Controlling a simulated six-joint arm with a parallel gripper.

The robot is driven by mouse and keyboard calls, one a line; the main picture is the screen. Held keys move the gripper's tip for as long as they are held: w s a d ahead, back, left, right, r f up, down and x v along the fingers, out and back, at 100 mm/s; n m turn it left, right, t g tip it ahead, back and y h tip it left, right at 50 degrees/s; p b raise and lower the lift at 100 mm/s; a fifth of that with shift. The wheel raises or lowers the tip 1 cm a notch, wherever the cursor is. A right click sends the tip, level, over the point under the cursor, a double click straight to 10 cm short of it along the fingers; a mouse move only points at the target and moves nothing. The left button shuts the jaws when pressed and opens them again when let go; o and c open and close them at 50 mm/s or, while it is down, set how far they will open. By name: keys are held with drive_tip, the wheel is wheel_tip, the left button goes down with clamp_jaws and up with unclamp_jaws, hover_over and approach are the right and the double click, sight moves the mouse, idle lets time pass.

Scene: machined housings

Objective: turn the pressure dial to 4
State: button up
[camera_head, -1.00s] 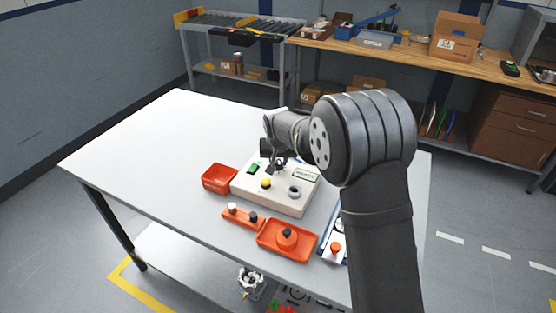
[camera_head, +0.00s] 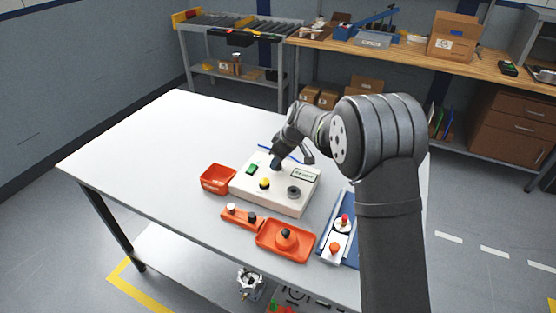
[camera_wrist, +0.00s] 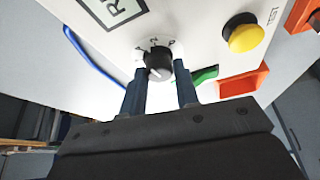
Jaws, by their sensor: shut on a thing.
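The pressure dial (camera_wrist: 158,62) is a dark round knob with a pale pointer mark, on a white numbered scale on the cream control box (camera_head: 262,200). In the wrist view my gripper (camera_wrist: 160,84) has one finger on each side of the knob and is shut on it. The scale digits are small and partly covered, so I cannot tell the exact setting. In the head view my gripper (camera_head: 276,164) comes down on the box's back part and hides most of the dial.
The box also carries a yellow button (camera_head: 265,183), a green switch (camera_head: 252,169), a dark round fitting (camera_head: 293,191) and a display (camera_head: 306,174). A red bin (camera_head: 217,179), orange trays (camera_head: 285,241) and a blue tray (camera_head: 350,230) stand close by. The table's left is clear.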

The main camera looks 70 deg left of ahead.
drive_tip(key=shift+w+n+g+h, duration=0.1)
drive_tip(key=shift+n+g+h, duration=0.45)
drive_tip(key=shift+n, duration=1.55)
drive_tip(key=shift+h, duration=0.25)
drive_tip(key=shift+f, duration=0.1)
drive_tip(key=o, duration=1)
drive_tip(key=shift+c, duration=0.2)
drive_tip(key=v, duration=1.7)
drive_tip(key=shift+d+r, duration=0.15)
drive_tip(key=shift+r, duration=0.15)
drive_tip(key=shift+f, duration=0.1)
drive_tip(key=x, duration=1.7)
drive_tip(key=shift+a+f, duration=0.1)
drive_tip(key=shift+a, duration=0.1)
